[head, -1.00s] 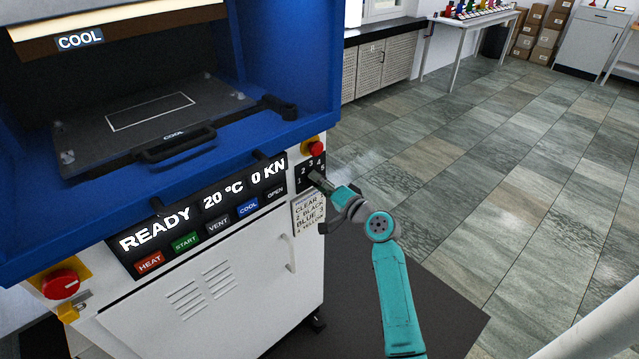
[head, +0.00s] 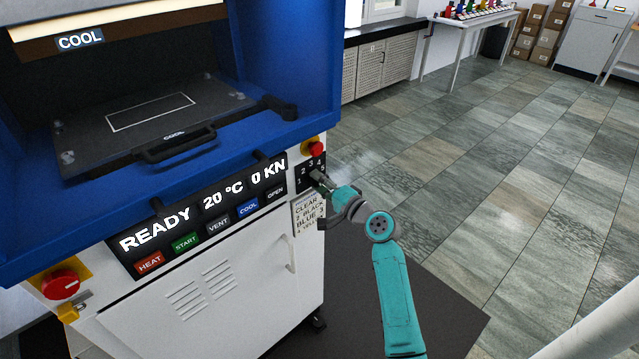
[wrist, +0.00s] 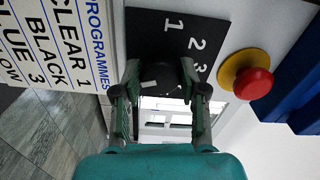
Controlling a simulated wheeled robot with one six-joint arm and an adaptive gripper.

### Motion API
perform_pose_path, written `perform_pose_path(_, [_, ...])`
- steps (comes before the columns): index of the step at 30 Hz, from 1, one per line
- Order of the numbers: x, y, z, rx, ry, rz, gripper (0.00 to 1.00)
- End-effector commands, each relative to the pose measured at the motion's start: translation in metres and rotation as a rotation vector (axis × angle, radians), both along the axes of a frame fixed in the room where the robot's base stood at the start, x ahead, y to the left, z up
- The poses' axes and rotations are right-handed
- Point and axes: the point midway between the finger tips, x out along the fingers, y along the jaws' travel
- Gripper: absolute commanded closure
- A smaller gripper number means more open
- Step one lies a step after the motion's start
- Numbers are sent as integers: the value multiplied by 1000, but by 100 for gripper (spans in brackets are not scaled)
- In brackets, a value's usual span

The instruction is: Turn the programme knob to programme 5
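The black programme knob (wrist: 161,76) sits on a dark number plate (wrist: 168,32) on the press front. The wrist view shows 1, 2 and 3 on the plate; the head view also shows the plate (head: 304,171), with my gripper over its lower part. My gripper (wrist: 160,80) has one finger on each side of the knob, and the knob fills the space between the fingertips. In the head view my gripper (head: 323,183) reaches the plate from the right. I cannot tell which number the knob points to. The programme list (wrist: 60,40) is beside the plate.
A red emergency button (wrist: 250,82) on a yellow base is close to the plate. The press display (head: 155,237) reads READY, 20 °C and 0 KN, with buttons below. The blue press housing (head: 290,130) juts out above. The tiled floor to the right is clear.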

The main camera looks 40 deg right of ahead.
Motion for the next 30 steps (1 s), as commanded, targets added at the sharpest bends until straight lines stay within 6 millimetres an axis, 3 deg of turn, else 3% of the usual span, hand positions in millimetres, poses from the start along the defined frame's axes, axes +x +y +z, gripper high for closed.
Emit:
perform_pose_path(1, [0, 0, 0, 0, 0, -1, 44])
perform_pose_path(3, [0, 0, 0, 0, 0, 0, 34])
perform_pose_path(14, [-4, 0, 0, -1, 0, -1, 34])
perform_pose_path(17, [-15, -1, -1, -1, 1, -2, 34])
perform_pose_path(30, [-97, -4, -1, 0, 2, -3, 34])
